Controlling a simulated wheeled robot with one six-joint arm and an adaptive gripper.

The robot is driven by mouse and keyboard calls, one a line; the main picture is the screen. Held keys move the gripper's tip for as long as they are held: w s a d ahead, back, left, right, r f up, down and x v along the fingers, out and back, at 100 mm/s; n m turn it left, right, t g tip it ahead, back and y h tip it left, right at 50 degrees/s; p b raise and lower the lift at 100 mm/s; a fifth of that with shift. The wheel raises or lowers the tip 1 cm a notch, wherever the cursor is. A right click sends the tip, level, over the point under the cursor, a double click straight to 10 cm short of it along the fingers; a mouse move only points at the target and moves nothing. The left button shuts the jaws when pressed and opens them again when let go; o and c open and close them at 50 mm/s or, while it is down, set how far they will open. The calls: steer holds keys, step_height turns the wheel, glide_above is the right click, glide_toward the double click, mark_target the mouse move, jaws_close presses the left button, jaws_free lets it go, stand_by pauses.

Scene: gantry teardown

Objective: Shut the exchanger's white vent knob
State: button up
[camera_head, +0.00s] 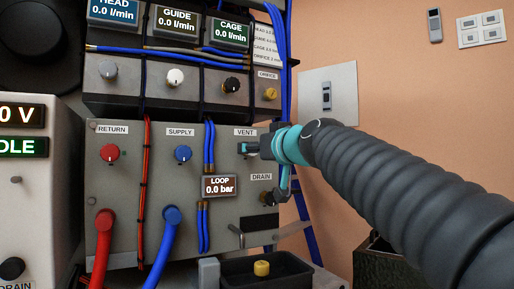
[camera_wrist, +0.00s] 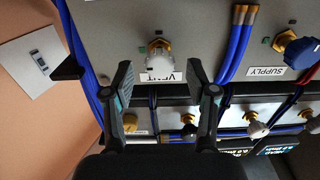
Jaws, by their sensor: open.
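The exchanger's white vent knob (camera_wrist: 158,46) sits on a brass fitting in the wrist view, above the upside-down VENT label (camera_wrist: 162,76). My gripper (camera_wrist: 160,78) is open. Its two dark fingers stand apart, to the left and right of the label, with the knob between their lines and beyond the tips. The fingers do not appear to touch the knob. In the head view my gripper (camera_head: 262,148) is in front of the grey exchanger panel (camera_head: 140,185), just below the VENT label (camera_head: 245,132). It hides most of the knob there.
A red RETURN knob (camera_head: 109,153) and blue SUPPLY knob (camera_head: 183,153) share the panel. Blue hoses (camera_wrist: 237,45) run beside the vent in the wrist view. The LOOP display (camera_head: 219,186) reads 0.0 bar. A black tray (camera_head: 290,264) lies below.

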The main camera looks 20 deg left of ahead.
steer(key=shift+p+x, duration=0.3)
steer(key=shift+x, duration=1.3)
jaws_close()
